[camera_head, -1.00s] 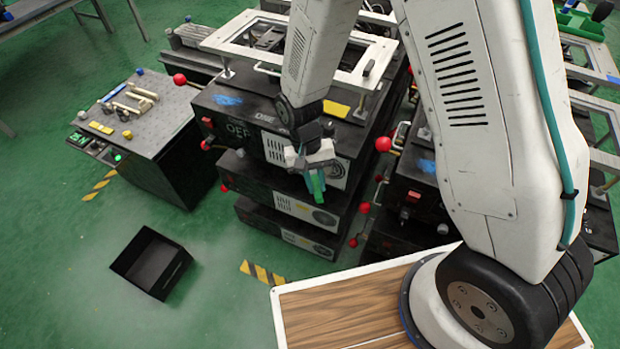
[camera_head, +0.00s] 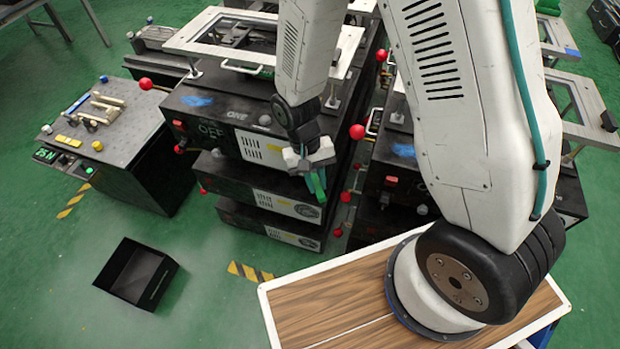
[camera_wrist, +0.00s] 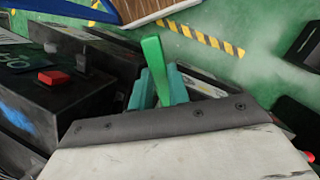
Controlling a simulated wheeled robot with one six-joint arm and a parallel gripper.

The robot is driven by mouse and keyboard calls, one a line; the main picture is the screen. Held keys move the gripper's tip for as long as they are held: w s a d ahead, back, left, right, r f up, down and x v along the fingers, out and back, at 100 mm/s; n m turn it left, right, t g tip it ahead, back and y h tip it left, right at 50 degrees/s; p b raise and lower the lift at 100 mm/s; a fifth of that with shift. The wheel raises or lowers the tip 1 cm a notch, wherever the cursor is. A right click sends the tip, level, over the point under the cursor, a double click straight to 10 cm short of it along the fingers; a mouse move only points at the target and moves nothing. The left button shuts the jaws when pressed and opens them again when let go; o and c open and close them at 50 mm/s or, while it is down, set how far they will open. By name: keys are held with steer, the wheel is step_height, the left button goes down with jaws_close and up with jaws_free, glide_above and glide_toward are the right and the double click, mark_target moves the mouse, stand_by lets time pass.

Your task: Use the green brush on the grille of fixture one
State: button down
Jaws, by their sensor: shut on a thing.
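Fixture one is a black box unit (camera_head: 205,118) marked ONE, with a white slotted grille (camera_head: 250,147) on its front face. My gripper (camera_head: 312,170) is shut on the green brush (camera_head: 318,188) and holds it by the fixture's front, just right of the grille in the head view. The brush points downward there. I cannot tell whether it touches the fixture. In the wrist view the green brush (camera_wrist: 156,66) sticks out between the teal fingers of my gripper (camera_wrist: 158,88). The grille's right part is hidden behind my gripper.
Red-knobbed levers (camera_head: 146,84) stick out around the fixture, with another red knob (camera_head: 357,131) close right of my arm. A second black fixture stands at right. A grey-topped bench (camera_head: 130,125) is at left. An open black bin (camera_head: 137,272) lies on clear green floor.

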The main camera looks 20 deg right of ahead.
steer(key=w+a+r, duration=0.1)
steer(key=w+a, duration=0.4)
steer(key=a, duration=0.1)
steer(key=shift+a+r, duration=0.15)
steer(key=shift+r, duration=0.15)
stand_by(1.5)
steer(key=shift+s+a, duration=0.95)
steer(key=shift+s, duration=0.25)
steer(key=shift+s+a, duration=0.9)
steer(key=shift+s, duration=0.25)
steer(key=shift+s+a, duration=0.9)
steer(key=shift+s, duration=0.3)
